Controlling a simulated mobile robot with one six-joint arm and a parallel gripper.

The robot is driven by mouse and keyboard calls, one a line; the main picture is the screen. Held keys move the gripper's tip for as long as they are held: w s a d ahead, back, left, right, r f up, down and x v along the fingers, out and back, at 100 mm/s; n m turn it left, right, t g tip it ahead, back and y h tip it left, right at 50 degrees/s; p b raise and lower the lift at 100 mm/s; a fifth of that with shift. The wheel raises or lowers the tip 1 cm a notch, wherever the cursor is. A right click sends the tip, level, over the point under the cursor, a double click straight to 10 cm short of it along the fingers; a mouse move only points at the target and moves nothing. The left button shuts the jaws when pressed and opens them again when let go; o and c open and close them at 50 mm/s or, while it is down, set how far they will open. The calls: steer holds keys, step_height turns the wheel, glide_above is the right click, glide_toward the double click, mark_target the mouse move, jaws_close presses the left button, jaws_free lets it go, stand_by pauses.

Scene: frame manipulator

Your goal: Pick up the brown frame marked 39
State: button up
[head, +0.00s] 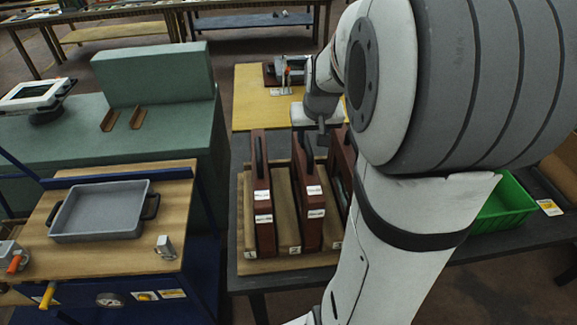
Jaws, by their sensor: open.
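Several brown frames stand upright side by side in a wooden rack (285,264). The left frame (264,228) and the middle frame (308,231) show dark handles on top and white labels on their near edges. The right frame (340,160) is partly hidden by my arm. The label numbers are too small to read, so I cannot tell which frame is marked 39. My gripper (322,134) is small and partly hidden, above the rack near the tops of the middle and right frames. It is open, and no frame is seen in it.
The rack stands on a dark table (245,283). A green bin (503,205) is at the right, behind my arm. A grey tray (100,212) sits on a wooden bench at the left. A yellow-topped table (250,95) with a device stands behind the rack.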

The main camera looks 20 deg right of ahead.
mark_target(308, 143)
steer(key=x, duration=0.1)
steer(key=p+x, duration=0.1)
steer(key=x, duration=0.3)
steer(key=shift+a+f, duration=0.2)
steer(key=shift+a, duration=0.15)
jaws_close()
steer(key=shift+r, duration=0.1)
stand_by(1.0)
